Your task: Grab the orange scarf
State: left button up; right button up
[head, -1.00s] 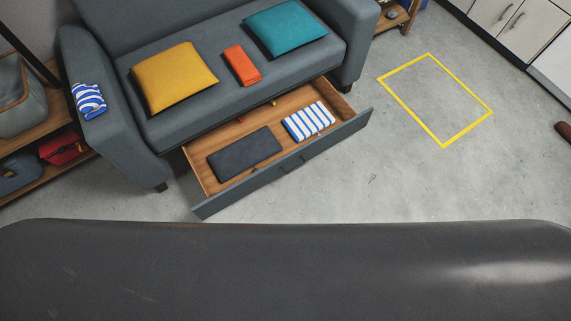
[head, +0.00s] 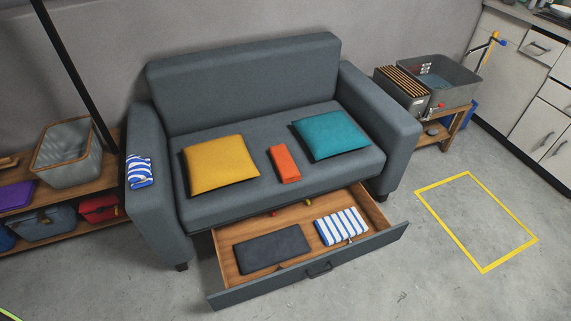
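The orange scarf (head: 284,164) is a folded orange bundle lying on the seat of the grey sofa (head: 240,62). It sits between a yellow cushion (head: 220,165) on its left and a teal cushion (head: 332,134) on its right, apart from both. Neither of my grippers shows in the head view.
A drawer (head: 318,268) is pulled out below the seat, holding a dark folded cloth (head: 271,249) and a striped cloth (head: 341,227). A blue-striped cloth (head: 139,172) lies on the left armrest. A yellow floor square (head: 428,188) is empty.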

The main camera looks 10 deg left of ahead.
aim_at(288, 172)
jog(key=i+l+u, duration=0.15)
jog(key=i+l, duration=0.15)
jog(key=i+l+u, duration=0.15)
jog(key=l, duration=0.25)
jog(key=i+l+u, duration=0.15)
jog(key=i+l, duration=0.2)
jog(key=i+l+u, duration=0.15)
jog(key=l, duration=0.35)
jog(key=i, duration=0.1)
